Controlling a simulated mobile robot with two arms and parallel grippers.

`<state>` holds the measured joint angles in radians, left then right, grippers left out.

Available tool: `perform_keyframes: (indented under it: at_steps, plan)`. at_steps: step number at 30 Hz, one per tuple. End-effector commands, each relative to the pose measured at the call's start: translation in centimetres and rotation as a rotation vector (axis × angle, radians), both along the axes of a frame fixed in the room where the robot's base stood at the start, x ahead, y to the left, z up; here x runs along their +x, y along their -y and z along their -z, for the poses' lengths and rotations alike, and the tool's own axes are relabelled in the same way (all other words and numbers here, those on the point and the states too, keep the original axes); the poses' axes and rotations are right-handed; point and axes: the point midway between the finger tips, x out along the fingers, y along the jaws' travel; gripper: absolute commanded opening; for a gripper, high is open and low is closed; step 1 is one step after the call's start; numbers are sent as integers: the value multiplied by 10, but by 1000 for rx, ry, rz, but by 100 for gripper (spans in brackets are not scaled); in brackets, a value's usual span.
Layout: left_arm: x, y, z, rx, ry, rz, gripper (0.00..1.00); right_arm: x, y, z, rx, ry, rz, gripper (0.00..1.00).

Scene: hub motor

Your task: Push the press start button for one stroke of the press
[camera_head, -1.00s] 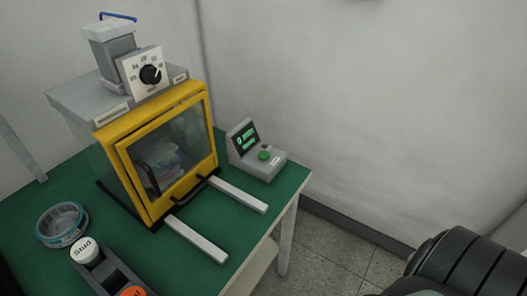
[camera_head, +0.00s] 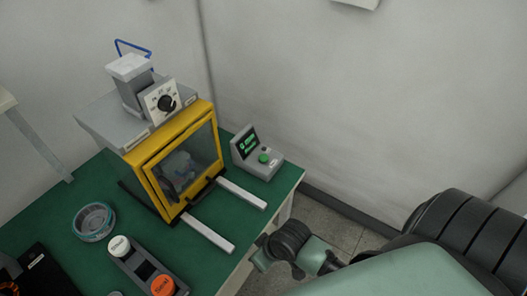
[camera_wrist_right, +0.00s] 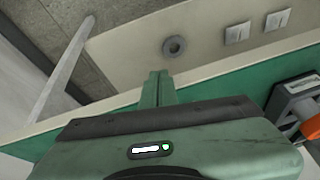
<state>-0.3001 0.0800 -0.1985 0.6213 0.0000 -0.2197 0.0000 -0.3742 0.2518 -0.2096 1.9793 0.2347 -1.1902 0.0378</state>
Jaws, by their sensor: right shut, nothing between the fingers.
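A small grey control box (camera_head: 246,141) with a lit green-on-black screen and a round green button (camera_head: 264,158) stands at the table's right back, beside the press. The press (camera_head: 207,120) has a yellow-framed clear door, which looks closed. My right gripper (camera_head: 263,259) is at the table's front right edge, apart from the green button and nearer the camera. Its fingers (camera_wrist_right: 157,88) are shut and empty in the right wrist view. The green button is not seen in that view. My left gripper is not in view.
Two pale rails (camera_head: 208,233) stick out before the press. A grey holder (camera_head: 139,262) with a white cap and an orange cap (camera_head: 162,285) lies at the front. A round clear dish (camera_head: 93,221) is at the left. Green tabletop (camera_head: 200,271) is free right of the holder.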

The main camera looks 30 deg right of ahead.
Motion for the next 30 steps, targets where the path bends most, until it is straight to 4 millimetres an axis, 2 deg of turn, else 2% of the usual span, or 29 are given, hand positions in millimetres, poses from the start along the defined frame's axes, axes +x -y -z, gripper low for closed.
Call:
perform_keyframes:
  at_steps: [1,4,9,14,17,21,24,27,30]
  plan:
    - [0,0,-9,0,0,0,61,5,-2,-19,10,12,-12,0]
    - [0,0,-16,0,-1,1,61,21,-8,-39,50,32,-42,0]
    - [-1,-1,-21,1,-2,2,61,62,-7,-47,148,51,-63,0]
    - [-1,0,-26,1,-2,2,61,110,18,-60,233,65,-17,0]
    - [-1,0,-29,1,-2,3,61,142,45,-74,281,78,46,0]
    - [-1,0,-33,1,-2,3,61,193,100,-105,344,118,178,0]
    - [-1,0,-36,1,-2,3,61,224,140,-131,386,155,282,0]
    - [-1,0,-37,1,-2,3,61,244,171,-153,417,189,360,0]
    - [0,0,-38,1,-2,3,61,256,191,-167,438,213,412,0]
